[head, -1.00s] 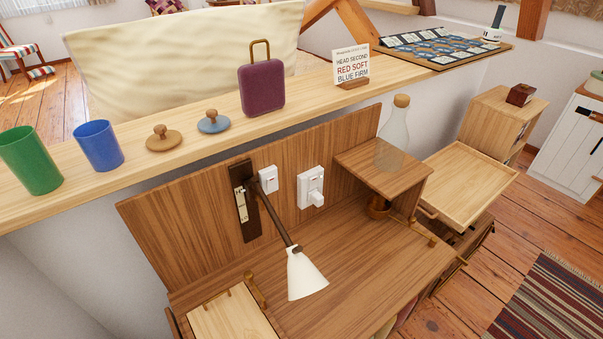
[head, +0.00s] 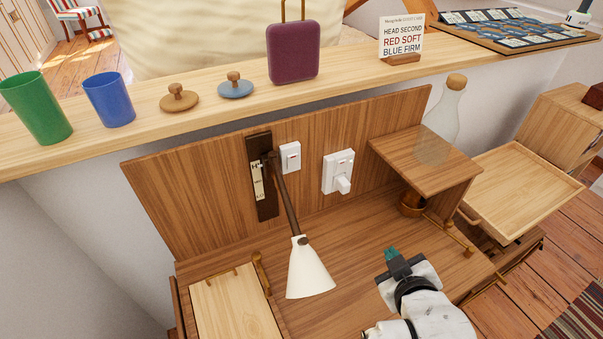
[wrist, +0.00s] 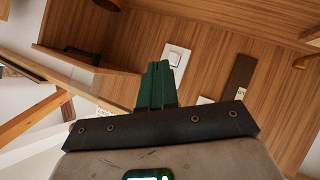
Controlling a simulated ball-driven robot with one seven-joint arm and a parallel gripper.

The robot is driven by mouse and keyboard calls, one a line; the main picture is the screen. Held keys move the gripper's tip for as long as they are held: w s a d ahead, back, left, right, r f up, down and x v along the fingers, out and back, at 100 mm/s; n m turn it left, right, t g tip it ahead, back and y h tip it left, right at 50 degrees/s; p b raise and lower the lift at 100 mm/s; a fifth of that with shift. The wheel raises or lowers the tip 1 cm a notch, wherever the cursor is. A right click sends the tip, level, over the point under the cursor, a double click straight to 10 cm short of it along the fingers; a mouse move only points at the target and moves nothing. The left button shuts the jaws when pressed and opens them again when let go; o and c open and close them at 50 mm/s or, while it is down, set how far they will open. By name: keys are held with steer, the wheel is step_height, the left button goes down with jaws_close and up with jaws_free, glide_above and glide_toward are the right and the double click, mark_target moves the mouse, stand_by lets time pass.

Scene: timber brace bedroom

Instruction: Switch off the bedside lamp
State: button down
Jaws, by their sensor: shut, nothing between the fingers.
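The bedside lamp has a white cone shade (head: 309,270) on a dark arm, hung from a dark wall plate (head: 262,178) with a pale marked strip. The plate also shows in the wrist view (wrist: 238,76). Just right of it on the wooden back panel is a small white switch (head: 290,157). Further right is a larger white plate (head: 338,165) with a protruding white piece. My gripper (head: 391,253) is right of the shade, in front of the panel and apart from these things. Its green fingers (wrist: 157,84) are shut and empty in the wrist view, hiding part of the panel.
A small raised shelf with a glass bottle (head: 440,122) stands right of the white plates. The ledge (head: 210,112) above holds cups (head: 108,100), two knobbed lids, a purple case (head: 293,52) and a sign (head: 401,38). A pale tray (head: 522,190) juts out at right.

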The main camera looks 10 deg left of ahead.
steer(key=w+a+r+n+t+y+b, duration=0.3)
steer(key=w+a+r+n+t, duration=0.1)
steer(key=w+a+r+n, duration=0.25)
steer(key=s+a+f+n+y+b, duration=0.1)
steer(key=s+a+n+y+b, duration=0.1)
steer(key=a+n+y, duration=0.4)
steer(key=a+n, duration=0.1)
steer(key=n, duration=0.3)
steer(key=shift+a+f, duration=0.15)
steer(key=shift+f, duration=0.2)
steer(key=shift+w+a, duration=0.1)
steer(key=b, duration=0.5)
glide_toward(293, 159)
steer(key=shift+x, duration=3.1)
steer(key=shift+w+a, duration=0.2)
steer(key=shift+w, duration=0.1)
